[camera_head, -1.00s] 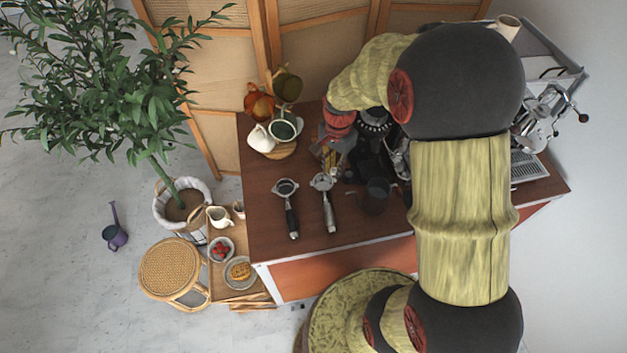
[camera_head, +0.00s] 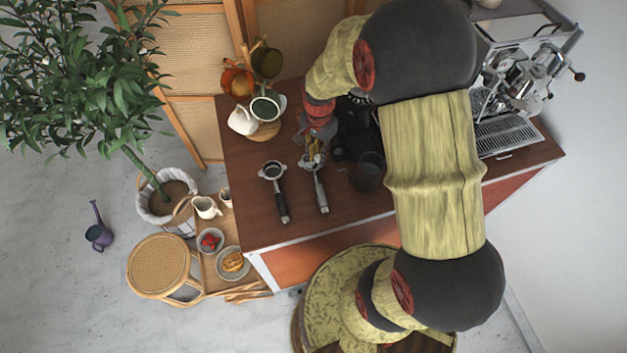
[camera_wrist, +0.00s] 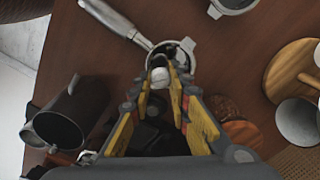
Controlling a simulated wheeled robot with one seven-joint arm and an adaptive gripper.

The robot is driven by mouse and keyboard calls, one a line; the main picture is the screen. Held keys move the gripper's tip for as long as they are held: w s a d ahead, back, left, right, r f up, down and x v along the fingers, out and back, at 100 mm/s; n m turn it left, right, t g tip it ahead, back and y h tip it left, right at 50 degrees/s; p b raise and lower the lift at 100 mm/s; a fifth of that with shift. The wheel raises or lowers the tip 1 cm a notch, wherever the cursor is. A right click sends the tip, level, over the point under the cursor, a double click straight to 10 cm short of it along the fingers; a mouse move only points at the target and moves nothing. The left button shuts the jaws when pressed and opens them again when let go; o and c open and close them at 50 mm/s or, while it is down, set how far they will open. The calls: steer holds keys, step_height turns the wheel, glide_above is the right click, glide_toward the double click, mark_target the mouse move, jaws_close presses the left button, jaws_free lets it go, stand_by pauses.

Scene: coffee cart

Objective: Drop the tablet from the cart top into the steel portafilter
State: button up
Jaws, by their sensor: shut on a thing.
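The steel portafilter (camera_head: 320,192) lies on the cart top with its grey handle toward the front edge. In the wrist view its handle (camera_wrist: 118,18) runs to the upper left, and its round basket (camera_wrist: 185,46) shows just beyond my fingertips. My gripper (camera_head: 315,152) points down over the basket end and hides part of it in the head view. In the wrist view my gripper (camera_wrist: 162,82) is shut on the pale tablet (camera_wrist: 160,77), held at the basket's near edge. I cannot tell the height gap between tablet and basket.
A black-handled portafilter (camera_head: 278,190) lies to the left. A dark jug (camera_head: 368,172) stands close on the right. A wooden board (camera_head: 270,131) with cups sits behind left. The espresso machine (camera_head: 520,85) is at the right. The front left cart top is clear.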

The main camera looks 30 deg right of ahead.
steer(key=shift+f, duration=0.3)
steer(key=o, duration=0.7)
steer(key=shift+o, duration=0.3)
steer(key=shift+r, duration=0.1)
step_height(320, 180, up, 12)
stand_by(0.5)
